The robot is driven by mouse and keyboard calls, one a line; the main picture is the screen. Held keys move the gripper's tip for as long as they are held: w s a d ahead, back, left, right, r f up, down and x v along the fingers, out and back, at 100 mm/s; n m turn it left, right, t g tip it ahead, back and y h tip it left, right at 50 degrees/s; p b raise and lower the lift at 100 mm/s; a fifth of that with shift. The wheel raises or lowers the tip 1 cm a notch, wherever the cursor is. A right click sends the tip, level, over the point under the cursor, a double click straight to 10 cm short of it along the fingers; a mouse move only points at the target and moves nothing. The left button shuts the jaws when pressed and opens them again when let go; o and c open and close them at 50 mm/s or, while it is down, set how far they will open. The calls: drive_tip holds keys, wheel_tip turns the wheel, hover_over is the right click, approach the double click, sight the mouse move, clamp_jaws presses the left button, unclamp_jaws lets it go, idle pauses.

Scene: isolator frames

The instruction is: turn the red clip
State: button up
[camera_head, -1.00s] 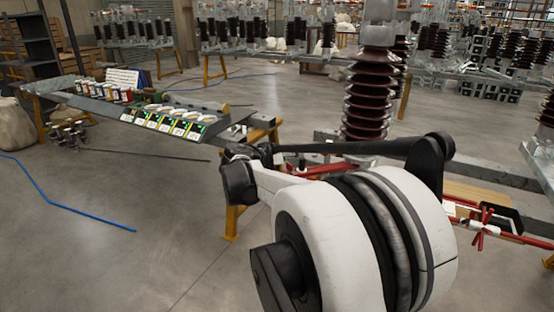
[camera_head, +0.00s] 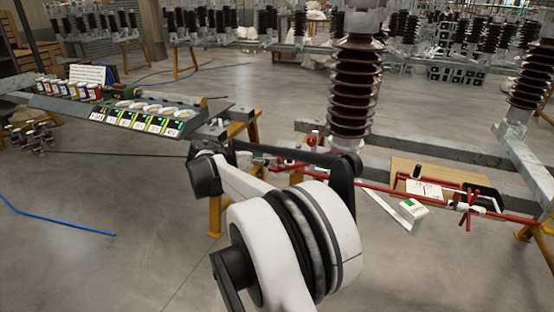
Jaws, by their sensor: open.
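A red clip-like piece (camera_head: 466,208) with several thin prongs sits at the right, around or against a long red bar (camera_head: 390,190). Its exact turn is too small to tell. My arm's white and black links fill the lower middle and hide part of the bar's left end. My gripper does not show in this view, so its place relative to the clip cannot be seen.
A brown ribbed insulator (camera_head: 354,90) stands behind the bar; another (camera_head: 530,75) is at the far right. A tilted panel with labels (camera_head: 125,115) is at left.

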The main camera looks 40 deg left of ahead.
sight(279, 161)
drive_tip(key=x, duration=0.6)
drive_tip(key=shift+w+f+b, duration=0.1)
drive_tip(key=shift+w+b, duration=0.1)
drive_tip(key=shift+b, duration=0.1)
drive_tip(key=shift+c, duration=0.5)
clamp_jaws()
